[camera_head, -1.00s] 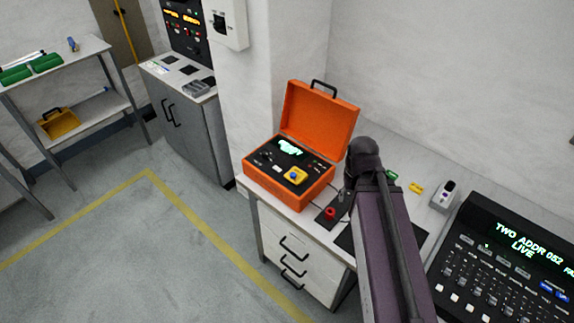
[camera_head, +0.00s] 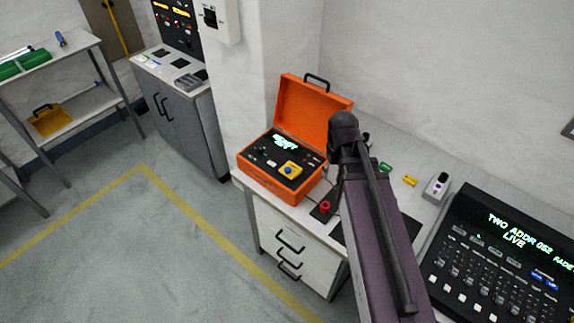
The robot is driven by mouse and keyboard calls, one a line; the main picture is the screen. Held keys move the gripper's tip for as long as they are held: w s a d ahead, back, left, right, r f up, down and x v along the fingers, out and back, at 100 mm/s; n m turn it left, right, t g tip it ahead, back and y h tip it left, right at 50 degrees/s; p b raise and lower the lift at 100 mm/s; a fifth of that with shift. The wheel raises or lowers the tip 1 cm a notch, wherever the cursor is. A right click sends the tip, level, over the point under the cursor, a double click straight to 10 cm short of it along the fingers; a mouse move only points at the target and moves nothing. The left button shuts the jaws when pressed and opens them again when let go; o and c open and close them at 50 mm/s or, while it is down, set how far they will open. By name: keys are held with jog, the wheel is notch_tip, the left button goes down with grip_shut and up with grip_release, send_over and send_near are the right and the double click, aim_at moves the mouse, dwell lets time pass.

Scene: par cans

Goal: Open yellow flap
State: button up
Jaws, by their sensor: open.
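An orange case (camera_head: 270,190) stands on the white-topped cabinet with its lid (camera_head: 312,112) raised. On its black panel (camera_head: 262,158), at the front right, sits a yellow square part (camera_head: 291,171) with a blue round button on it. It looks like the yellow flap or its housing; I cannot tell whether a flap is shut. My purple arm rises from the bottom right to a dark joint just right of the case. My gripper does not show; the arm hides whatever lies behind it.
A red button (camera_head: 325,206) stands on the cabinet top beside the case. A lighting console (camera_head: 500,255) is at the right, with a small grey device (camera_head: 437,186) and a yellow item (camera_head: 409,181) behind it. Floor on the left is clear.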

aim_at(288, 169)
jog(key=w+a+r+n+p, duration=0.2)
jog(key=w+a+n, duration=0.1)
jog(key=a, duration=0.4)
jog(key=w+a+r+n+p, duration=0.2)
jog(key=w+a+n, duration=0.2)
jog(key=a, duration=0.3)
jog(key=shift+w+a+r, duration=0.25)
jog(key=shift+w+r, duration=0.05)
jog(key=shift+w, duration=0.6)
jog(key=shift+f+b, duration=0.2)
jog(key=shift+b, duration=0.1)
notch_tip(288, 169, down, 13)
jog(key=b, duration=1.3)
jog(key=shift+f, duration=0.15)
grip_shut()
